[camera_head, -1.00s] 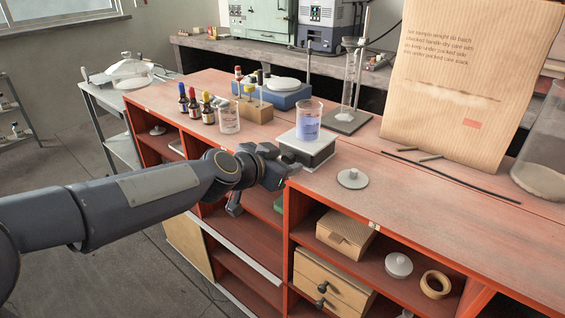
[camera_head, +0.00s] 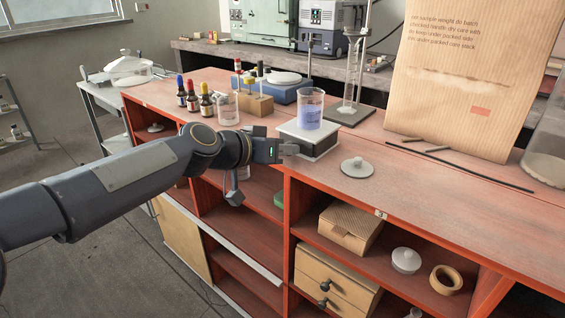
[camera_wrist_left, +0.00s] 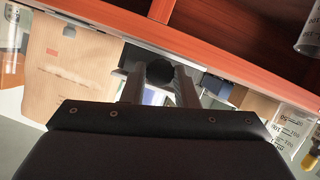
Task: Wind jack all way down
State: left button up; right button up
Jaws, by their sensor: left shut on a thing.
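The lab jack (camera_head: 309,143) stands at the front edge of the orange bench top, with a light top plate and a dark body. A beaker of blue liquid (camera_head: 310,112) stands upright on the plate. My left gripper (camera_head: 287,149) reaches in from the left at the jack's side. In the left wrist view, its two fingers (camera_wrist_left: 160,78) are shut on a dark round knob (camera_wrist_left: 156,95) of the jack. The gripper hides most of the knob in the head view. How high the jack stands is hard to judge. My right gripper is not in view.
Bottles (camera_head: 193,98), an empty beaker (camera_head: 228,108) and a wooden block with vials (camera_head: 253,103) stand left of and behind the jack. A grey round lid (camera_head: 357,168) lies to its right. Open shelves (camera_head: 345,238) lie below.

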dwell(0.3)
pick_arm(q)
jog(key=o, duration=1)
jog(key=v, duration=0.8)
jog(key=shift+w, duration=0.1)
